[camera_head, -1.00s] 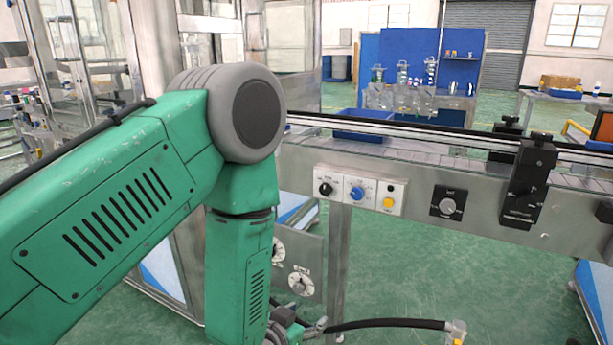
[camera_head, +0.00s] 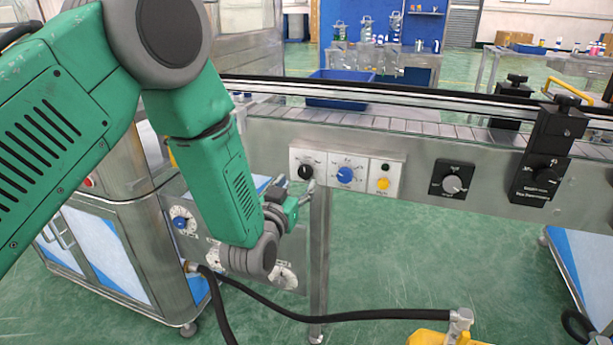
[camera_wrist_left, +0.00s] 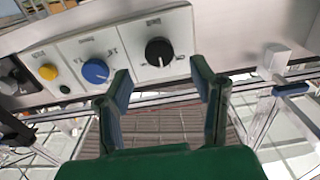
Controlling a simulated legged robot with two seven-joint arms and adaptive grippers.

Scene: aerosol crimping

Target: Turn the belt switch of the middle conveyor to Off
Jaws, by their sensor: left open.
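The conveyor's white control panel (camera_head: 325,186) carries a black knob (camera_head: 306,172), a blue knob (camera_head: 345,175) and a yellow button (camera_head: 383,183). The labels are too small to read, so I cannot tell which control is the belt switch. My left gripper (camera_head: 296,187) is open just below the black knob's end of the panel. In the left wrist view the open fingers (camera_wrist_left: 164,84) are empty. The black knob (camera_wrist_left: 159,52) shows just beyond their tips, roughly centred between them, with the blue knob (camera_wrist_left: 95,71) to its left. My right gripper is out of view.
A separate black dial plate (camera_head: 453,180) and a black clamp bracket (camera_head: 545,155) are on the conveyor side to the right. A metal cabinet with dials (camera_head: 215,262) stands below left. A black hose (camera_head: 340,317) crosses below the conveyor.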

